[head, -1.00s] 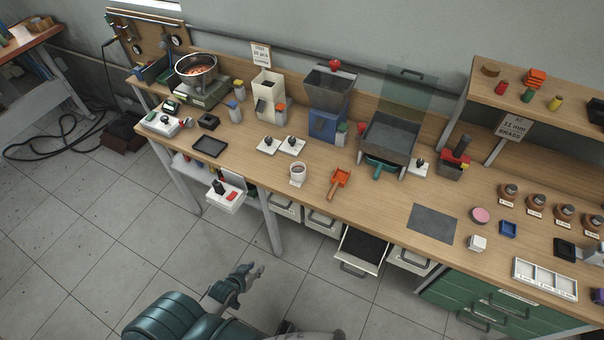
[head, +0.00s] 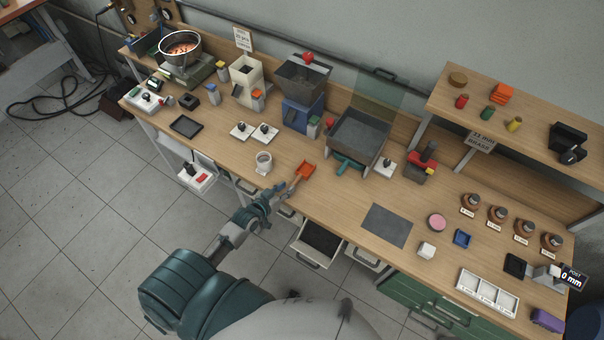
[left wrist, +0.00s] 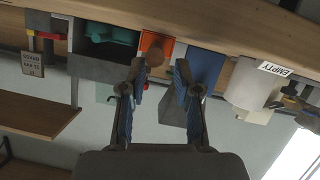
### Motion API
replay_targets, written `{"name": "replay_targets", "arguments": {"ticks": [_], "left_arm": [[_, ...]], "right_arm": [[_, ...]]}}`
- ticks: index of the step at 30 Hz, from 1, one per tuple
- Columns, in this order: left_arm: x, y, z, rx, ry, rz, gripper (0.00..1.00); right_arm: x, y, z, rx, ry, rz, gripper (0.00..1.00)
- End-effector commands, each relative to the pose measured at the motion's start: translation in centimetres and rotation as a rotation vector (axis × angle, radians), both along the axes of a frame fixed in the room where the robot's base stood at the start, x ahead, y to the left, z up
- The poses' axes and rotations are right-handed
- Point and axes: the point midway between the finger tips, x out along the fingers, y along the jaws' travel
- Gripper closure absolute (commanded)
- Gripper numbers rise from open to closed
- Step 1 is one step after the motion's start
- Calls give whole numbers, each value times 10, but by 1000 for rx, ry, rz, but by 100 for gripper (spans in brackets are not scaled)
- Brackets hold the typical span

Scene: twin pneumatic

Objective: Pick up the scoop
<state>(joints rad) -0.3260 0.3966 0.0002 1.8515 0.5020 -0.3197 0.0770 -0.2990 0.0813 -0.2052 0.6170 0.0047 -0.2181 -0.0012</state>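The scoop (head: 307,168) has an orange pan and a wooden handle. It lies on the bench top near the front edge, its handle pointing toward me. My left gripper (head: 278,195) is at the bench's front edge, close to the handle end. In the left wrist view the scoop's orange pan (left wrist: 152,42) and round handle end show ahead, between the lines of the fingers. The left fingers (left wrist: 154,76) are spread with nothing between them. Whether they touch the handle cannot be told. My right gripper is not in view.
A white mug (head: 264,158) stands left of the scoop. A grey hopper bin (head: 358,135) with a teal scoop (head: 345,163) stands behind to the right. An open drawer (head: 318,240) juts out below the bench edge. A grey mat (head: 387,225) lies to the right.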

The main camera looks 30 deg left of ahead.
Motion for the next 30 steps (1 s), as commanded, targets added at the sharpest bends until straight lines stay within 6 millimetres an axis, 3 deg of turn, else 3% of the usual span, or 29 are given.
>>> {"name": "replay_targets", "arguments": {"ticks": [12,20,24,30], "left_arm": [[46,-11,-20,3,0,0,68],[48,-9,-23,2,0,-1,68],[48,-9,-23,2,1,-1,100],[48,-9,-22,2,0,-1,100]], "right_arm": [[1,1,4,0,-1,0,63],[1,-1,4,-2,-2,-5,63],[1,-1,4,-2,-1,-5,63],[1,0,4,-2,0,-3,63]]}}
